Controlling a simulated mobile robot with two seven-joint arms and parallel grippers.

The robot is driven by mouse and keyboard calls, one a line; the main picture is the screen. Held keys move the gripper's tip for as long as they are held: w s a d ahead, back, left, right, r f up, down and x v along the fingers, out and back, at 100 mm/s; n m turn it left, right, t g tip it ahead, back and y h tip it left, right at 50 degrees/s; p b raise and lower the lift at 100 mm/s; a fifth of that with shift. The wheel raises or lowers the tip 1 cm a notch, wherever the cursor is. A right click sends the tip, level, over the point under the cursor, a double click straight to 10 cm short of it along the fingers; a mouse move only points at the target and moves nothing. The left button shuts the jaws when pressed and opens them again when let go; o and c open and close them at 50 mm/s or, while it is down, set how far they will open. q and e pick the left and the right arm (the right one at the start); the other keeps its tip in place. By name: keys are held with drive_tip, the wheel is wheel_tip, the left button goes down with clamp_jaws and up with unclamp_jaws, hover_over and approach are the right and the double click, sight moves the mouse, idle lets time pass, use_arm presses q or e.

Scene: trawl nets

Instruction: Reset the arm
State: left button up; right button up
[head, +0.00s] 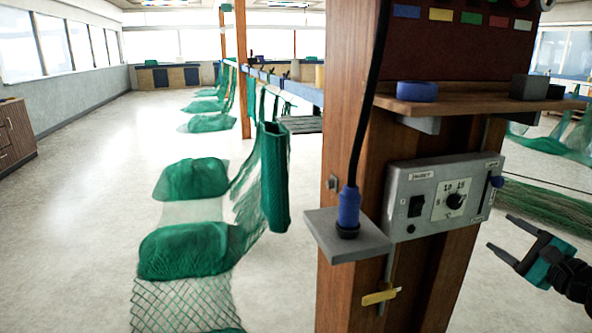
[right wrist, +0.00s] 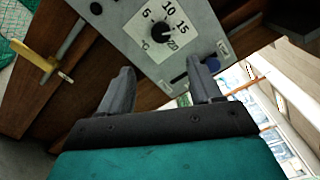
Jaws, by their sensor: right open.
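My right gripper (head: 507,238) is at the right edge in the head view, open and empty, with its fingers pointing left toward the wooden post (head: 340,120). It is apart from the grey control panel (head: 407,180) on that post. In the right wrist view, the open fingers of my right gripper (right wrist: 160,85) show below the panel (right wrist: 130,25), with nothing between them. The panel has a dial (right wrist: 163,31) with numbers and a dark switch. My left gripper is not in view.
A blue cylindrical tool (head: 349,208) on a black cable stands in a grey bracket (head: 345,240). A yellow handle (head: 381,295) sits low on the post. A shelf (head: 470,102) juts out above the panel. Green nets (head: 185,250) lie on the floor at left; open floor (head: 75,200) lies beyond.

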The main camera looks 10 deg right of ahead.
drive_tip(key=s+a+f+n+g+h, duration=0.1)
drive_tip(key=s+a+f+n+g, duration=0.15)
drive_tip(key=a+f+n, duration=0.55)
drive_tip(key=s+a+f+n+g, duration=0.2)
drive_tip(key=a+f+g, duration=0.3)
drive_tip(key=f, duration=0.6)
drive_tip(key=s+a+f+n, duration=0.2)
drive_tip(key=s+a+n, duration=0.2)
drive_tip(key=a, duration=0.4)
drive_tip(key=s+a+f+n+y, duration=0.1)
drive_tip(key=s+a+f+n, duration=0.2)
drive_tip(key=s+a+n, duration=0.2)
drive_tip(key=s+a+f+n, duration=0.2)
drive_tip(key=s+a+n, duration=0.2)
drive_tip(key=a, duration=0.6)
drive_tip(key=n, duration=0.2)
drive_tip(key=shift+s+a+f+n+y, duration=0.15)
drive_tip(key=shift+s+a+n+y, duration=0.15)
drive_tip(key=shift+c, duration=0.3)
